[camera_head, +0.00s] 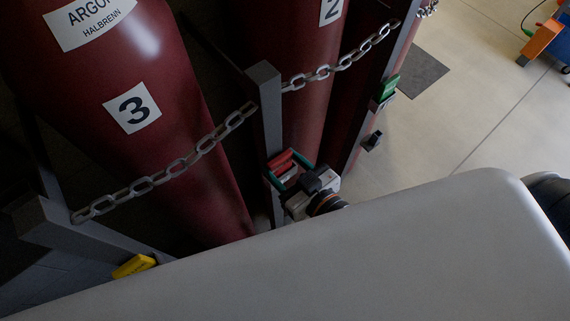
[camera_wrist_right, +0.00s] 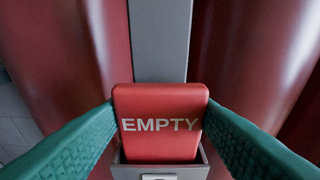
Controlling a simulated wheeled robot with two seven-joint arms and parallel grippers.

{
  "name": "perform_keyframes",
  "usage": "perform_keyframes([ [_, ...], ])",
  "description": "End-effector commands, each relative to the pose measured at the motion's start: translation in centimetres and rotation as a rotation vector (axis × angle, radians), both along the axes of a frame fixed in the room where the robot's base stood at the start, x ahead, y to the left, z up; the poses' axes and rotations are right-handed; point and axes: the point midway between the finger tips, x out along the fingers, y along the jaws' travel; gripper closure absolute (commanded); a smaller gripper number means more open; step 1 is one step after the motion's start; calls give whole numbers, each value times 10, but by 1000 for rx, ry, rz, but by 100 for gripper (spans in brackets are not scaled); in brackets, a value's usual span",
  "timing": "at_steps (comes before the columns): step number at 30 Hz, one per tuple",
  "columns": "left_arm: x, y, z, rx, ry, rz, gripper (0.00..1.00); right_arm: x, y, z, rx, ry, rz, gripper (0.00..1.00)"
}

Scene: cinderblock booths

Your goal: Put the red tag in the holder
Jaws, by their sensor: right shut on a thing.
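The red tag (camera_wrist_right: 160,108) reads EMPTY and stands upright in the right wrist view. Its lower end is behind the front lip of a grey metal holder (camera_wrist_right: 116,172), apparently within it; how deep it sits is hidden. My right gripper (camera_wrist_right: 160,125) has its green ribbed fingers against the tag's two side edges, shut on it. In the head view my right gripper (camera_head: 288,168) is at the grey post, with the red tag (camera_head: 281,159) between its fingers. The holder cannot be made out there. My left gripper is not in view.
Dark red gas cylinders, one marked 3 (camera_head: 133,108), stand behind a chain (camera_head: 185,162) fixed to grey posts (camera_head: 266,105). A green tag (camera_head: 388,88) is on the right-hand post. A yellow tag (camera_head: 133,265) is at lower left. Open floor (camera_head: 470,90) lies at right.

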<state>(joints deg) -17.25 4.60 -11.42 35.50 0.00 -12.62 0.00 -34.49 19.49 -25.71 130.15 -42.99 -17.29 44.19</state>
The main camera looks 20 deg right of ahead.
Motion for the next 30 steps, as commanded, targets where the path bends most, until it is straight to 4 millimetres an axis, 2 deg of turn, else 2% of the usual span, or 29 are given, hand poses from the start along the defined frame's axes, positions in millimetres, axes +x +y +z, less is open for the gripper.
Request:
perform_keyframes([
  [1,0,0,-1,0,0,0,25,0,0,-2,0,1,-1,43],
  [4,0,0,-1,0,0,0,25,0,0,-1,1,1,0,27],
  [5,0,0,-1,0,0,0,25,0,0,-1,1,1,0,24],
  [19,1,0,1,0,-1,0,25,-2,0,2,0,1,0,24],
  [23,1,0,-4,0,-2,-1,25,-16,-5,2,2,5,-1,24],
  [30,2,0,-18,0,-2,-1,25,-56,-20,9,2,6,-2,24],
])
